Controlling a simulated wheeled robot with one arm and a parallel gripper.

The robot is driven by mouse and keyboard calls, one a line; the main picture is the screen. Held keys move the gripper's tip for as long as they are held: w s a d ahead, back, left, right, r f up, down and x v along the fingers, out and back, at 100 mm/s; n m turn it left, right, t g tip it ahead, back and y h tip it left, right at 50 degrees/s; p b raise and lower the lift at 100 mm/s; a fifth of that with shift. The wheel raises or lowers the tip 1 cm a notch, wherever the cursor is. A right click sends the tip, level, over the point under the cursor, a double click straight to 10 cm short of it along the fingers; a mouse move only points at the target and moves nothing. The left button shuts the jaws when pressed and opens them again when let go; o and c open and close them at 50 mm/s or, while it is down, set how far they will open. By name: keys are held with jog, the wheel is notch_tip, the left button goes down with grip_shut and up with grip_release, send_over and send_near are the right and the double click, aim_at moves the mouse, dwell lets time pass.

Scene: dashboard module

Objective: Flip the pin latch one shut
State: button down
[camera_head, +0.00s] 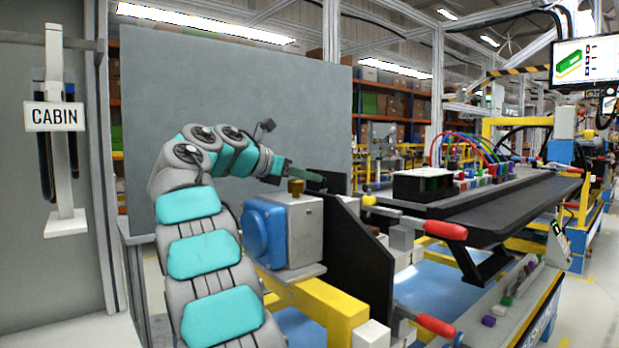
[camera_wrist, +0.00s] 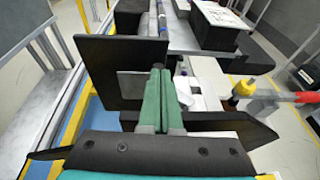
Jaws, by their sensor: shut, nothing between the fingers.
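My gripper (camera_head: 308,174) is at the end of my arm, above the grey box-shaped unit and near the black upright plate (camera_head: 362,255). In the wrist view its two green fingers (camera_wrist: 160,75) lie together with nothing between them. A latch with a red handle (camera_head: 446,229) sticks out by the black dashboard module (camera_head: 520,205), to the right of my gripper. A red-tipped handle with a yellow part (camera_wrist: 245,88) also shows at the right in the wrist view. A second red handle (camera_head: 436,325) is lower down. I cannot tell which is pin latch one.
A blue and grey unit (camera_head: 268,232) with a brown knob on top stands on a yellow beam (camera_head: 325,305) beside my arm. A large grey panel (camera_head: 235,90) stands behind my arm. A black plate (camera_wrist: 110,60) is close left of the fingers in the wrist view.

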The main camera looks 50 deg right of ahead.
aim_at(322, 190)
jog(key=shift+d+m+g, duration=0.15)
jog(key=shift+m+g, duration=0.15)
dwell(0.7)
jog(key=shift+s+d, duration=0.1)
jog(key=shift+d, duration=0.15)
dwell(0.7)
jog(key=shift+s+d+r, duration=0.1)
jog(key=shift+s+d, duration=0.3)
jog(key=shift+d, duration=0.25)
jog(key=shift+s+d, duration=0.35)
dwell(0.7)
jog(key=shift+w+a, duration=0.2)
jog(key=shift+w, duration=0.15)
jog(key=shift+w+a, duration=0.35)
jog(key=shift+a, duration=0.55)
